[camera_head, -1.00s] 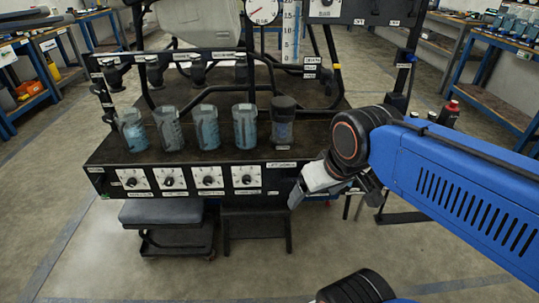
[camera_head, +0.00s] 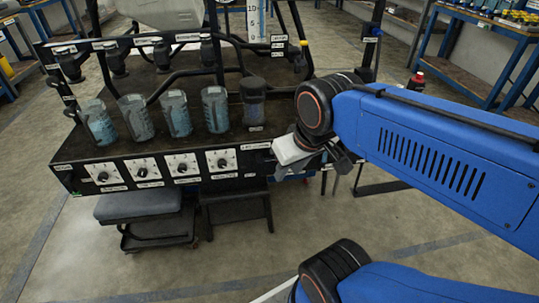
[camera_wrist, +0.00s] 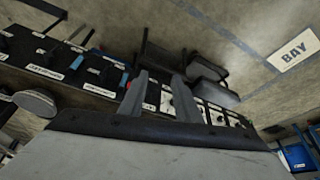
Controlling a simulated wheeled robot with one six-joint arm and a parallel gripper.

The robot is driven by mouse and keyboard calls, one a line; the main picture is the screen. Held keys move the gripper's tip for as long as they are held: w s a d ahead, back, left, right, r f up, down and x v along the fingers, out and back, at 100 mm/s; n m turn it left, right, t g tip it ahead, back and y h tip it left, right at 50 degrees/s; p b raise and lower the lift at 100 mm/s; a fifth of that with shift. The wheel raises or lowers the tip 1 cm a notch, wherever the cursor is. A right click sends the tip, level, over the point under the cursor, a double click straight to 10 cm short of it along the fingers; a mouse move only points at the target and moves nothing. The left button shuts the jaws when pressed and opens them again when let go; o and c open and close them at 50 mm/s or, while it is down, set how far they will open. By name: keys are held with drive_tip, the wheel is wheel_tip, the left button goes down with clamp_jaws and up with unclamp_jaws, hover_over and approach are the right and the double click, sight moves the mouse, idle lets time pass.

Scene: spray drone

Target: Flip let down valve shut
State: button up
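My gripper (camera_head: 312,168) is at the right end of the black bench's front panel (camera_head: 130,172). In the wrist view its two fingers (camera_wrist: 160,92) stand apart with nothing between them. Beyond and left of the fingers, that view shows the dark panel with white labels, black fittings and small blue levers (camera_wrist: 76,62). The labels are too small to read, so I cannot tell which fitting is the let down valve. In the head view, my gripper and wrist cover this end of the panel. White-faced dial knobs (camera_head: 182,165) line the panel to the left.
Several bluish clear jars (camera_head: 176,113) and a dark-topped jar (camera_head: 253,103) stand on the bench. A stool (camera_head: 138,204) is below. A red bottle (camera_head: 415,82) is behind my arm. Blue shelving (camera_head: 475,50) stands at the right.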

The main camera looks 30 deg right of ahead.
drive_tip(key=shift+w+r, duration=0.15)
drive_tip(key=shift+w, duration=0.25)
drive_tip(key=c, duration=0.5)
drive_tip(key=w+g+h, duration=0.1)
drive_tip(key=w, duration=0.3)
drive_tip(key=w+d+r+m+g, duration=0.1)
drive_tip(key=w+g, duration=0.1)
drive_tip(key=w, duration=0.2)
drive_tip(key=w+m+g+h, duration=0.1)
drive_tip(key=w, duration=0.3)
drive_tip(key=shift+d+r+g+h, duration=0.2)
drive_tip(key=shift+r+g+h, duration=0.1)
drive_tip(key=shift+r+g, duration=0.1)
clamp_jaws()
drive_tip(key=w+f+m+g+h, duration=0.2)
drive_tip(key=w+f+g+h, duration=0.1)
drive_tip(key=w, duration=1)
drive_tip(key=shift+w+a, duration=0.2)
drive_tip(key=shift+a, duration=0.25)
drive_tip(key=shift+f, duration=0.1)
